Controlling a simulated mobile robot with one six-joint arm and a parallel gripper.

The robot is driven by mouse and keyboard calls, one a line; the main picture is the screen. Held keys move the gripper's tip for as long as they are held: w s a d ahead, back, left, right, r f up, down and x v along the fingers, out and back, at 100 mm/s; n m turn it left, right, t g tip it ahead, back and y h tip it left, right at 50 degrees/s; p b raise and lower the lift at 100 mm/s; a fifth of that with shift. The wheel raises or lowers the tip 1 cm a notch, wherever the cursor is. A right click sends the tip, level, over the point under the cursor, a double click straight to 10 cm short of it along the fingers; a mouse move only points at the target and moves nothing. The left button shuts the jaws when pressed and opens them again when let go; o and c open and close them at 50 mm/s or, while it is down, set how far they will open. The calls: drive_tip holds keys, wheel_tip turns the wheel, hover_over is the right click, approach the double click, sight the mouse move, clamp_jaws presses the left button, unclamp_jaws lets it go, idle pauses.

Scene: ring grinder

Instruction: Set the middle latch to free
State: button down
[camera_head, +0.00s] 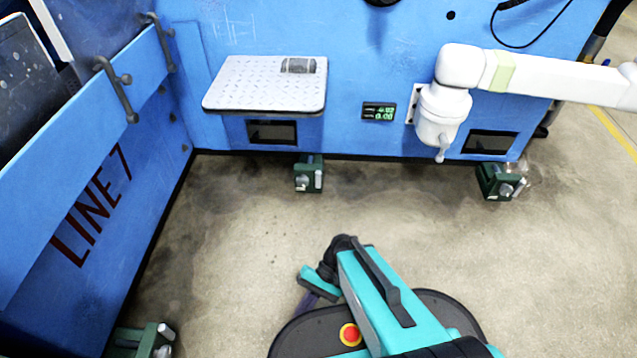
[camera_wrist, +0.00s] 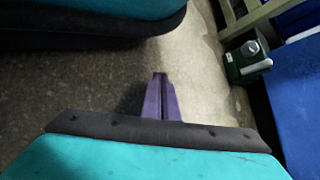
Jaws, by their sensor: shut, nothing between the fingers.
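Three green latch blocks with silver handles sit low near the floor in the head view. The middle latch (camera_head: 308,174) is at the foot of the blue machine, below the grey plate. Another latch (camera_head: 500,181) is to its right, and a third (camera_head: 145,341) is cut off at the lower left. One green latch (camera_wrist: 247,62) shows in the wrist view; I cannot tell which. My gripper (camera_head: 305,305) hangs low over the floor, well apart from the middle latch. Its purple fingers (camera_wrist: 160,80) are together and empty in the wrist view.
A grey patterned shelf (camera_head: 250,88) juts out above the middle latch. A white jointed arm (camera_head: 445,105) is mounted at the right. The blue LINE 7 panel (camera_head: 130,150) with grey handles bounds the left. The concrete floor (camera_head: 240,225) between is clear.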

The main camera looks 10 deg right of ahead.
drive_tip(key=c, duration=2.5)
unclamp_jaws()
drive_tip(key=o, duration=0.6)
drive_tip(key=p, duration=0.3)
drive_tip(key=shift+s+d+r+t+h, duration=0.1)
drive_tip(key=shift+s+r+t+h, duration=0.05)
drive_tip(key=shift+r+t+h, duration=0.15)
drive_tip(key=p, duration=0.3)
drive_tip(key=shift+s+d+f+t+h+p, duration=0.15)
drive_tip(key=shift+d+t+h+p, duration=0.1)
drive_tip(key=shift+t+h+p, duration=0.15)
drive_tip(key=shift+d+f+t+p, duration=0.1)
drive_tip(key=shift+d+t+p, duration=0.15)
drive_tip(key=shift+p, duration=0.3)
drive_tip(key=shift+f, duration=0.15)
drive_tip(key=shift+s+a, duration=0.1)
